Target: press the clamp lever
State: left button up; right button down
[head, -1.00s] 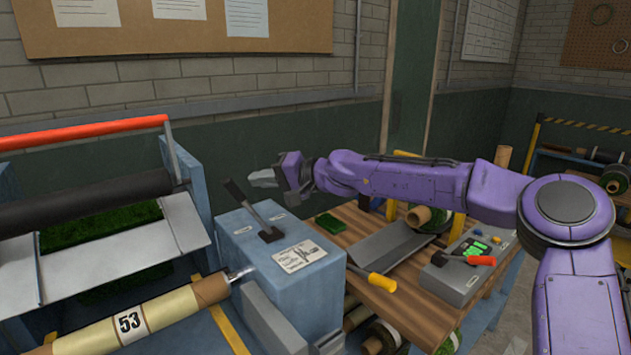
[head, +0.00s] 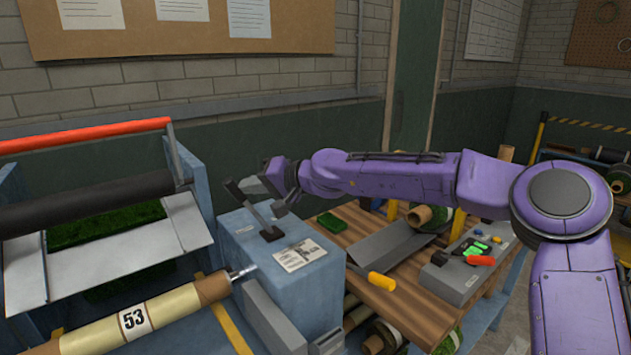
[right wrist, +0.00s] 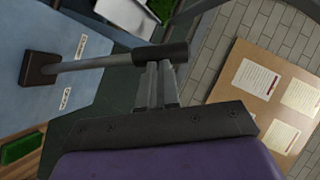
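The clamp lever (head: 252,208) stands tilted on top of a blue machine housing (head: 290,290). It has a dark foot, a grey shaft and a dark handle at its upper end. My right gripper (head: 247,185) is at the handle, on its right side in the head view. In the right wrist view the lever (right wrist: 95,63) reaches in from the left and its handle lies across the tips of my right gripper (right wrist: 161,66). The two fingers are close together with a thin gap. Whether they touch the handle I cannot tell. My left gripper is not in view.
A roll marked 53 (head: 134,320) lies in front of the housing. A machine with a red bar (head: 85,135) and black roller stands left. A wooden bench (head: 345,240) on the right holds a grey tray, a turf piece and a control box (head: 455,278).

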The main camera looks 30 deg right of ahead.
jog(key=w+d+r+v, duration=0.1)
jog(key=w+d+v, duration=0.1)
jog(key=v, duration=1.1)
jog(key=shift+w, duration=0.1)
